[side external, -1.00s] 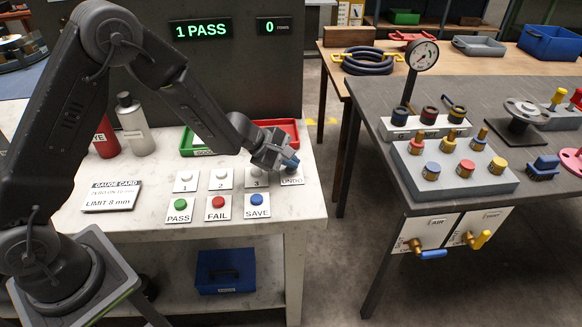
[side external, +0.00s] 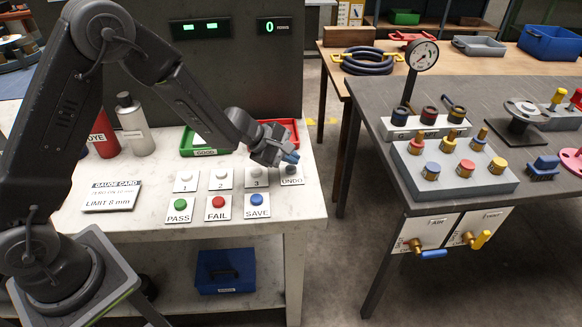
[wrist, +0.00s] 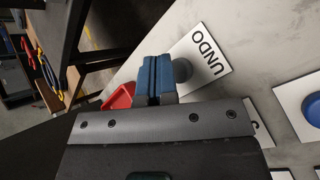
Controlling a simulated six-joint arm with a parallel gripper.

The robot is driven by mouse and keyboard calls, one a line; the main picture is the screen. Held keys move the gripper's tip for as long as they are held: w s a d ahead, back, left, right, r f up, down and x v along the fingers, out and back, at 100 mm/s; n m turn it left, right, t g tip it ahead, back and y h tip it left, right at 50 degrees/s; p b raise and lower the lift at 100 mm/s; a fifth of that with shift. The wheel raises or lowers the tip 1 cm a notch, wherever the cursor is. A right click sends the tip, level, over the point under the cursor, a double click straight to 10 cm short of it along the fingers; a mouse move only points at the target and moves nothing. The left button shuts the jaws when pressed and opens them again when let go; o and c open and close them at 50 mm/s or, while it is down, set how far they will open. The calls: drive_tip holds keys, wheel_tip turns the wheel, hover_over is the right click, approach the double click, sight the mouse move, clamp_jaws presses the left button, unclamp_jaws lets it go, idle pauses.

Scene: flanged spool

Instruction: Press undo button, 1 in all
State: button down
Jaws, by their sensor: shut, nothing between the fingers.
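The UNDO button (wrist: 182,70) is a dark grey knob on a white plate labelled UNDO (wrist: 210,62). In the side external view it stands at the right end of the back row (side external: 291,171). My gripper (side external: 292,157) is shut and empty, its blue fingertips just above the button. In the wrist view the shut blue fingers (wrist: 154,78) appear beside the button. The display (side external: 201,28) shows two short green dashes, and the smaller display (side external: 279,26) reads 0.
Buttons 1, 2 and 3 (side external: 257,174) sit left of UNDO. The PASS (side external: 180,205), FAIL (side external: 218,203) and SAVE (side external: 257,200) buttons stand in front. Red (side external: 290,127) and green (side external: 188,146) trays lie behind. The bench's right edge is close to UNDO.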

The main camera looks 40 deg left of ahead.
sight(290, 169)
drive_tip(key=shift+r, duration=0.15)
drive_tip(key=shift+r, duration=2.45)
